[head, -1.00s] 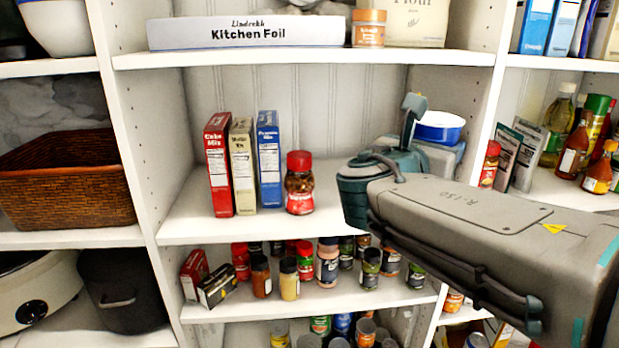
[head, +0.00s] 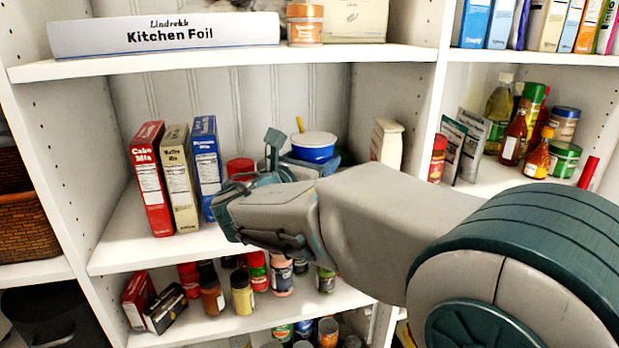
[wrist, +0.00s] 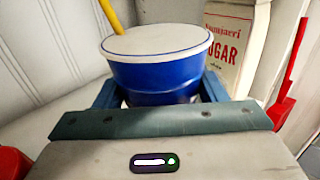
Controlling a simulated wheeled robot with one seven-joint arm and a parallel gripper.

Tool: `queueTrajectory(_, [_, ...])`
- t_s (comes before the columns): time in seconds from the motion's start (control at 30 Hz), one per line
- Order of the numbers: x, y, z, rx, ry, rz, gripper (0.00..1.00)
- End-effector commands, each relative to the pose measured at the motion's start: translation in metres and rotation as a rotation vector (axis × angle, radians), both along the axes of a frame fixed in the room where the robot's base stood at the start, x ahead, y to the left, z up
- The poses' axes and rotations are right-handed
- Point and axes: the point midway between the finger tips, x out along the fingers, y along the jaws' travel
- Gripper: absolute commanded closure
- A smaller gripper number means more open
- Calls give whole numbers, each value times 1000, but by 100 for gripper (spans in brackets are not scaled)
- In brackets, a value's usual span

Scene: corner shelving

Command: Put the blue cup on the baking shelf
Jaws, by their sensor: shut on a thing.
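The blue cup (head: 315,153), with a white top, is upright inside the middle shelf bay in the head view. It fills the middle of the wrist view (wrist: 160,78). My gripper (wrist: 160,96) is shut on the cup, with a blue finger at each side. In the head view my gripper (head: 318,164) is partly hidden behind my wrist. The middle shelf (head: 125,228) holds a red cake mix box (head: 152,178), a tan box (head: 180,176) and a blue box (head: 207,166). The cup's base is hidden, so I cannot tell whether it touches the shelf.
A red-lidded jar (head: 240,168) stands left of the cup, partly hidden. A sugar box (wrist: 228,45) stands close behind the cup to the right. A thin yellow thing (wrist: 112,16) shows behind the cup's rim. The upright divider (head: 430,95) bounds the bay at right.

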Motion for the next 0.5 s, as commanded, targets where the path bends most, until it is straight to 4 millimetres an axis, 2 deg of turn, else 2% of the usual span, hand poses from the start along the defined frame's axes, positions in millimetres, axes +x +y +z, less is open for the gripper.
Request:
queueTrajectory(0.17, [3, 5, -11, -2, 1, -1, 60])
queueTrajectory(0.33, [2, 4, -37, -4, 3, -2, 60])
queueTrajectory(0.5, [2, 4, -43, 0, -1, -1, 60])
